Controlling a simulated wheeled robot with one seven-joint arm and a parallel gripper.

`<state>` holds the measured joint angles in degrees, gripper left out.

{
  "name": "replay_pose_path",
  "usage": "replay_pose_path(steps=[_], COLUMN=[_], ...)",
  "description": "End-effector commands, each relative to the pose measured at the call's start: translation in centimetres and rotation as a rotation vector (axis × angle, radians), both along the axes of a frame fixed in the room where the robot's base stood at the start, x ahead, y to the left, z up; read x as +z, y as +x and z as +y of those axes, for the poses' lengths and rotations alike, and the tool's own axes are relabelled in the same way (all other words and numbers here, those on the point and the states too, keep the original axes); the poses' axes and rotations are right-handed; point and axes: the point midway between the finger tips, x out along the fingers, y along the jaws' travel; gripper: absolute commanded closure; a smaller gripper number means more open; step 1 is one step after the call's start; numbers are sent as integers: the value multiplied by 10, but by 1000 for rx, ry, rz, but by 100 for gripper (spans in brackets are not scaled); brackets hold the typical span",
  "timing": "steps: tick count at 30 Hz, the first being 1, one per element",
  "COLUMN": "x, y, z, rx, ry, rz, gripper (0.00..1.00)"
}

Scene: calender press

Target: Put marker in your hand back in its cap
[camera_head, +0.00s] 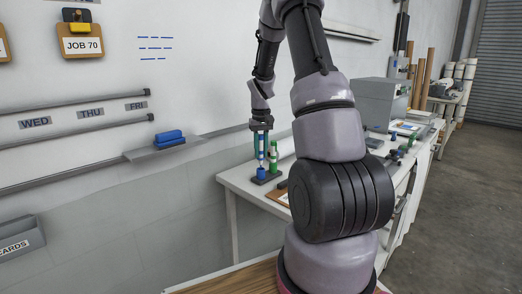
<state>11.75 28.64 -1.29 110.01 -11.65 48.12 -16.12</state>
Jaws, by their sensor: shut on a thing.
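My gripper (261,152) points down at the back left corner of the white table, shut on a slim marker (261,164). The marker is upright, largely hidden between the fingers, and only a small pale and blue part shows below them. A blue cap (261,173) stands directly below it in a dark holder (266,180). The marker's lower end looks very close to the cap; I cannot tell whether it touches or is inside. A green marker or cap (273,158) stands upright in the same holder, just right of the gripper.
The white table (236,178) holds a clipboard (277,196) near the holder. A grey machine (383,103) stands farther back. A blue eraser (169,137) rests on a wall ledge at left. My own arm hides much of the table.

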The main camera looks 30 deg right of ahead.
Motion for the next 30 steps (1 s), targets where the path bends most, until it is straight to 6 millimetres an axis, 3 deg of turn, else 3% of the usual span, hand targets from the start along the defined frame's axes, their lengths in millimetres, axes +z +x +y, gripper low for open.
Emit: replay_pose_path(steps=[30], x=[-21], y=[0], z=[0], rx=[0], ry=[0], rz=[1], gripper=[100])
